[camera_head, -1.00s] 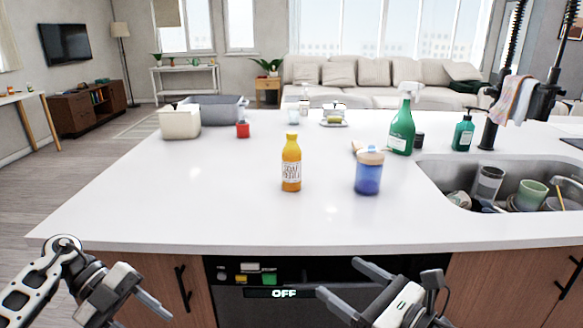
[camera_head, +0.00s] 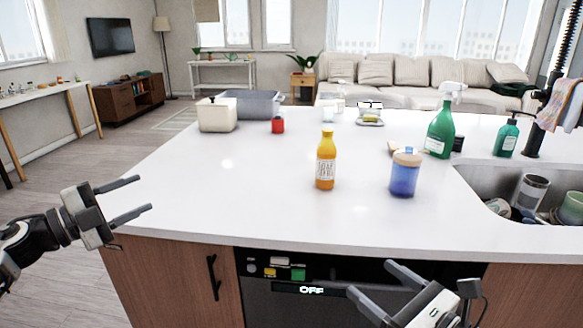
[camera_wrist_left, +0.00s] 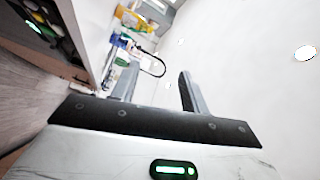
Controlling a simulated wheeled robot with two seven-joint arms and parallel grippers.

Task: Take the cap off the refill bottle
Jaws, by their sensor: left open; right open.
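The refill bottle (camera_head: 326,170), orange with a white label, stands upright on the white counter. Its yellow-orange cap (camera_head: 327,133) is on top. My left gripper (camera_head: 144,195) is open and empty, by the counter's left front edge, well left of the bottle. Its two fingers also show in the left wrist view (camera_wrist_left: 158,88), with nothing between them. My right gripper (camera_head: 369,277) is open and empty, low in front of the counter and nearer to me than the bottle.
A blue jar (camera_head: 404,176) stands right of the bottle. A green spray bottle (camera_head: 440,134), a green pump bottle (camera_head: 506,138) and a sink (camera_head: 470,178) with dishes are further right. A red jar (camera_head: 278,125) and a cream container (camera_head: 217,117) stand at the back left. The counter's left front is clear.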

